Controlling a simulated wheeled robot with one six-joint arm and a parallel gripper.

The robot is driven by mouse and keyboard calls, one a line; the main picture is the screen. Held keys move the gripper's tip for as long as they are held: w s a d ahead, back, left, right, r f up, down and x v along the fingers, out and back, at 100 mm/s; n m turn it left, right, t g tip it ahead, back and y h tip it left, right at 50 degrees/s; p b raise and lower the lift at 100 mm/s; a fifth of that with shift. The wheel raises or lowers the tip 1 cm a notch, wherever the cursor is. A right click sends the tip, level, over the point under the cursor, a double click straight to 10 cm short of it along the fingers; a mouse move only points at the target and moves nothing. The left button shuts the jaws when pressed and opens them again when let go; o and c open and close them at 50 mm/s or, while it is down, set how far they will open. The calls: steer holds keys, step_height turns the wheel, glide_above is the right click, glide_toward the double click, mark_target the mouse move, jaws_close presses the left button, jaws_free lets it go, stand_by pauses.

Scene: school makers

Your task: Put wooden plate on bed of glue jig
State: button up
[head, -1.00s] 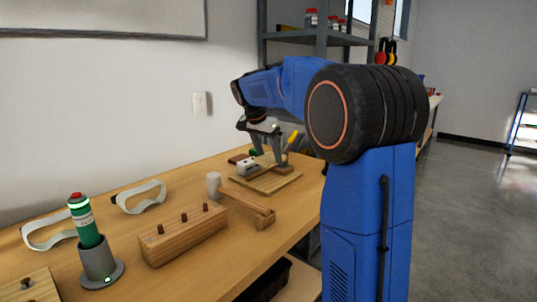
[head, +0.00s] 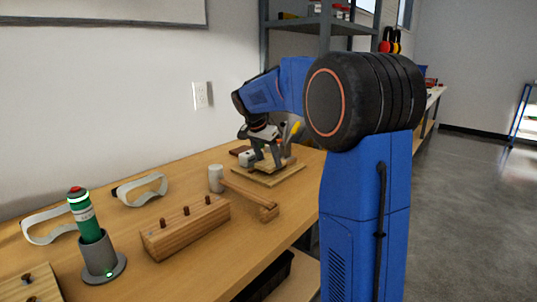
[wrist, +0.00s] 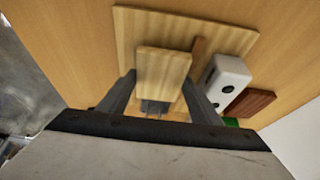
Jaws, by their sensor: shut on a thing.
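My gripper (head: 267,158) is over the glue jig at the far end of the bench. In the wrist view my gripper (wrist: 158,82) has a finger on each side of a small pale wooden plate (wrist: 163,64) and is shut on it. The glue jig's pale base board (wrist: 140,28) lies beneath, with a narrow wooden strip beside the plate. The base board (head: 292,174) also shows in the head view. The plate overlaps the jig in the wrist view; I cannot tell whether it touches the bed. My fingers partly hide the jig.
A white block with dark holes (wrist: 226,78) and a red-brown block (wrist: 249,103) are right of the plate. A mallet (head: 250,200), a pegged wooden block (head: 186,228), safety glasses (head: 143,190) and a green cylinder in a grey holder (head: 100,258) stand nearer on the bench.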

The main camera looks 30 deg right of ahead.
steer(key=shift+f, duration=0.3)
steer(key=shift+s+a+f, duration=0.1)
steer(key=shift+s+f, duration=0.05)
steer(key=shift+f, duration=0.45)
steer(key=shift+s+f, duration=0.1)
steer(key=shift+f, duration=0.45)
stand_by(0.6)
steer(key=o, duration=1.2)
steer(key=shift+o, duration=0.2)
steer(key=shift+a+r, duration=0.15)
steer(key=shift+r, duration=0.35)
steer(key=v, duration=1.8)
steer(key=shift+d, duration=0.35)
steer(key=shift+s+r, duration=0.1)
steer(key=shift+s, duration=0.05)
